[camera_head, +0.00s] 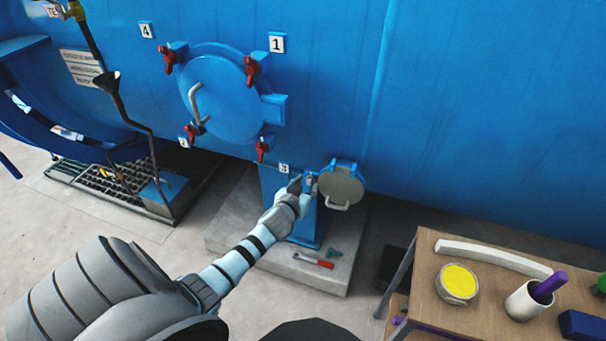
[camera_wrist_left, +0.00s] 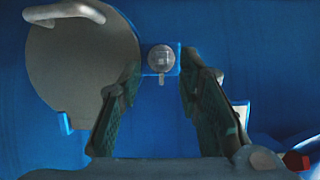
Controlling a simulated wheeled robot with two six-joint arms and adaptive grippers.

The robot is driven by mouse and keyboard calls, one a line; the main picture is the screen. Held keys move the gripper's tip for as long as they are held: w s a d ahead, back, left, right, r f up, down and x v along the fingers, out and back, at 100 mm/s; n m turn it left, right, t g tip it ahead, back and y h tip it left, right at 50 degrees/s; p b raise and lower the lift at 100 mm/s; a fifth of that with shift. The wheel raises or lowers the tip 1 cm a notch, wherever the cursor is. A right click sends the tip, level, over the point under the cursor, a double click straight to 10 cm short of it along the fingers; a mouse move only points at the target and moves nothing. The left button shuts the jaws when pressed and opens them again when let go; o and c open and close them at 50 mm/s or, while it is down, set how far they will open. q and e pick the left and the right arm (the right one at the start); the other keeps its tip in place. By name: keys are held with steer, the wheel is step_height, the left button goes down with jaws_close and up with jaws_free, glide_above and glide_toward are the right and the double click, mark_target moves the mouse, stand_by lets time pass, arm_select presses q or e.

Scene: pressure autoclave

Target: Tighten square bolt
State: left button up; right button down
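The bolt (camera_wrist_left: 161,58) shows in the left wrist view as a round grey metal piece on a small blue bracket, with a short pin below it. A grey round cover (camera_wrist_left: 82,75) with a handle is to its left there; in the head view this cover (camera_head: 342,186) is right of my gripper. My left gripper (camera_head: 302,184) is at the bracket. In the left wrist view its two fingers (camera_wrist_left: 155,95) are apart, one on each side below the bolt, with nothing between their tips. Whether they touch the bracket cannot be told. My right gripper is not in view.
A blue hatch (camera_head: 222,98) with red clamps is on the blue tank above. A red-handled wrench (camera_head: 314,261) and a green piece (camera_head: 334,252) lie on the plinth. A wooden table (camera_head: 420,296) with a tin and cup stands at the right.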

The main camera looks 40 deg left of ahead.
arm_select(q)
steer(key=v, duration=0.6)
stand_by(0.3)
